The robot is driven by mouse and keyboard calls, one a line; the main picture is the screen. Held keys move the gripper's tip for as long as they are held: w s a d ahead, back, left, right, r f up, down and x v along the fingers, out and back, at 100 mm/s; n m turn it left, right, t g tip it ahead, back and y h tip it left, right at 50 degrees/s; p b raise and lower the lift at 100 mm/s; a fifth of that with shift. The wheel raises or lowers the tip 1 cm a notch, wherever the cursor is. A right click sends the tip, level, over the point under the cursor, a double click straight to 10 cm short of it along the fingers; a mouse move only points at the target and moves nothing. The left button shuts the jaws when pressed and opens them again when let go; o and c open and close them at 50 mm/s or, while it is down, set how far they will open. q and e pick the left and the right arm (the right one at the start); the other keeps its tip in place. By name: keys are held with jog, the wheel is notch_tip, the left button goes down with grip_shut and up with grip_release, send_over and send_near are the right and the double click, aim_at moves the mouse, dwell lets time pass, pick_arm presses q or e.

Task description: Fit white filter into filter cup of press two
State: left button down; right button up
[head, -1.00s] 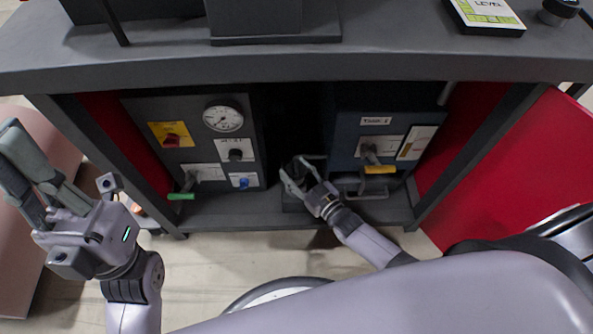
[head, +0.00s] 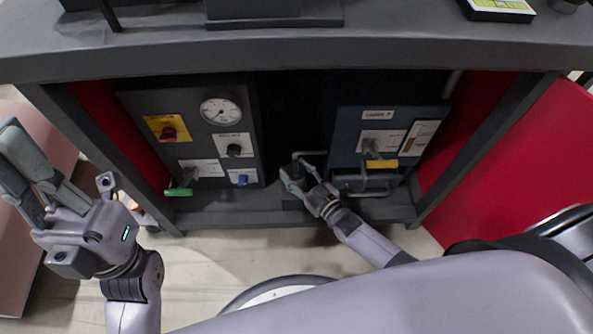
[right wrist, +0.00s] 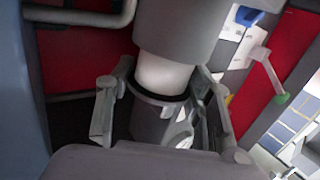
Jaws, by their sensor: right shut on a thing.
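My right gripper (head: 301,178) reaches low into the dark gap between the two panels. In the right wrist view its fingers (right wrist: 157,108) stand on both sides of a dark grey cup (right wrist: 150,122) with a black rim, and it is shut on this cup. The white filter (right wrist: 165,75) shows as a short white band above the rim. Its upper part is hidden in or behind a grey cylinder (right wrist: 177,28). How deep it sits in the cup is hidden. My left gripper (head: 22,165) is raised at the far left, open and empty.
A blue panel (head: 348,145) with a switch and handle stands right of the gap. A grey panel (head: 190,108) with a gauge (head: 221,111) and green-tipped lever (head: 178,192) stands left. The dark counter (head: 400,50) overhangs both. A red door (head: 510,160) stands open at right.

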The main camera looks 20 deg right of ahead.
jog(key=shift+f, duration=0.25)
jog(key=shift+f+b, duration=0.35)
jog(key=shift+b, duration=0.15)
jog(key=o, duration=1.6)
jog(key=shift+f, duration=0.1)
jog(key=shift+s, duration=0.15)
jog(key=v, duration=1.1)
jog(key=shift+s+d, duration=0.15)
jog(key=shift+s, duration=0.25)
